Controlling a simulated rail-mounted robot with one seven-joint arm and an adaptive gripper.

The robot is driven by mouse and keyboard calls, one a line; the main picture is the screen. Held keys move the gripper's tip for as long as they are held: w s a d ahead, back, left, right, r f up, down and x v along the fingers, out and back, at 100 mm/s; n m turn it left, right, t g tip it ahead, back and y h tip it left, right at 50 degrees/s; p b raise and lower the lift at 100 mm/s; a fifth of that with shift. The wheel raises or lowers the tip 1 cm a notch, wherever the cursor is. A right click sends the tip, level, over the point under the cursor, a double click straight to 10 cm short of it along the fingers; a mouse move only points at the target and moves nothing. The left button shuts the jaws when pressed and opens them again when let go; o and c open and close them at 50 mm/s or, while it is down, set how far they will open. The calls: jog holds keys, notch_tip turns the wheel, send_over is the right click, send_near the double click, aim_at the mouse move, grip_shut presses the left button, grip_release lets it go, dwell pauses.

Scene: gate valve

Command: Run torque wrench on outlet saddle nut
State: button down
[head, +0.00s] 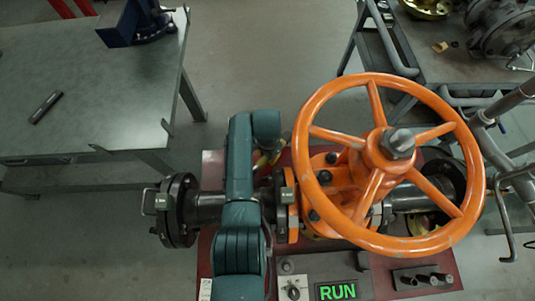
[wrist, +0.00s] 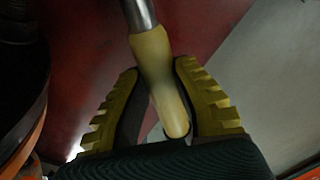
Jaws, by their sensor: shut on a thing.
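In the wrist view my gripper (wrist: 158,95) has its two yellow ribbed fingers closed on the yellow handle (wrist: 152,62) of a tool with a bare metal shaft (wrist: 139,15); it looks like the torque wrench. The tool's working end is out of frame. In the head view my teal arm crosses the pipe left of the valve and hides most of the gripper; a bit of yellow shows beside it. The gate valve has a large orange handwheel (head: 322,197) and an orange body (head: 318,170) with several dark bolts. I cannot tell which is the outlet saddle nut.
A grey control box (head: 312,272) with a knob and a green RUN sign (head: 337,291) stands in front of the valve. A flange (head: 180,210) ends the pipe at left. A workbench (head: 85,80) stands far left. A cart (head: 435,55) holding metal parts is behind right.

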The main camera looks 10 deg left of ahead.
jog(key=shift+w+r+p, duration=0.2)
jog(key=shift+r+p, duration=0.15)
dwell(0.6)
dwell(0.3)
jog(key=shift+r+p, duration=2.25)
